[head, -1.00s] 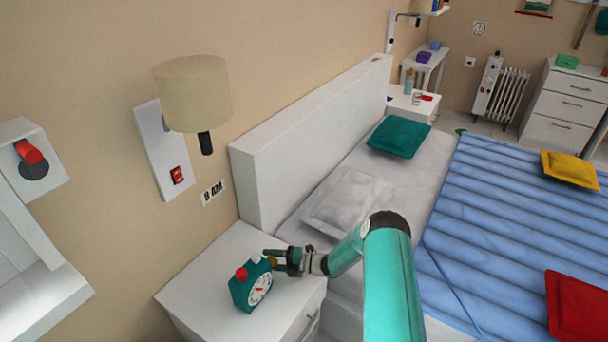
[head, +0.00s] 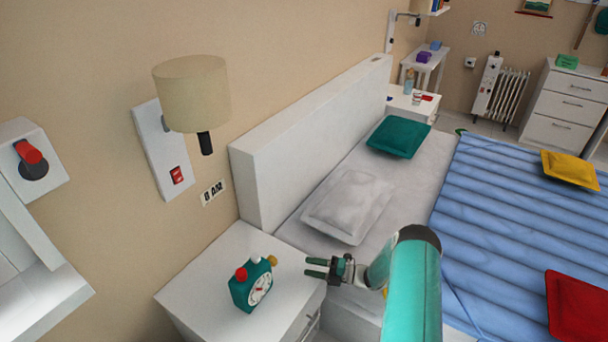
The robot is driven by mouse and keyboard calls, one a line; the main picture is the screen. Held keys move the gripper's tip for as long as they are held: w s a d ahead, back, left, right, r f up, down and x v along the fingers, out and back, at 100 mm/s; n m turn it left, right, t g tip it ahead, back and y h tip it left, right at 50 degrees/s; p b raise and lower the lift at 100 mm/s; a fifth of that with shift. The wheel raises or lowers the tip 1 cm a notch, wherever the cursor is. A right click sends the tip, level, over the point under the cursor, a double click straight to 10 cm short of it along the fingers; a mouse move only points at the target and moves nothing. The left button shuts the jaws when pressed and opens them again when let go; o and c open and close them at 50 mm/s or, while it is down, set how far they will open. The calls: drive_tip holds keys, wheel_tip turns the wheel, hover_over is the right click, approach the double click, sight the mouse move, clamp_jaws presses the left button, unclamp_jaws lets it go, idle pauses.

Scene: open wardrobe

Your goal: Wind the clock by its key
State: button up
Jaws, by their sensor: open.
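The teal alarm clock (head: 246,292) stands upright on the white nightstand (head: 205,270), with a red button on top and its white dial turned to the lower right. The brass-coloured key (head: 272,260) sticks out at the clock's right rear side. My gripper (head: 306,267) is to the right of the key, over the nightstand's right side. The gripper is open with nothing between the fingers.
A wall lamp (head: 192,93) with a red switch hangs above the nightstand. The bed's white headboard (head: 300,140) rises behind it, and a grey pillow (head: 347,204) lies near my arm. The nightstand top around the clock is clear.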

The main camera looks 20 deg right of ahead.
drive_tip(key=w+d+r+m+t+h, duration=0.2)
drive_tip(key=w+r+m+h, duration=0.4)
drive_tip(key=w+r, duration=0.75)
wheel_tip(320, 180, up, 16)
drive_tip(key=m+h, duration=0.4)
drive_tip(key=h, duration=0.3)
drive_tip(key=shift+w+m+t, duration=0.2)
drive_tip(key=shift+m+t, duration=0.1)
drive_tip(key=shift+m, duration=0.1)
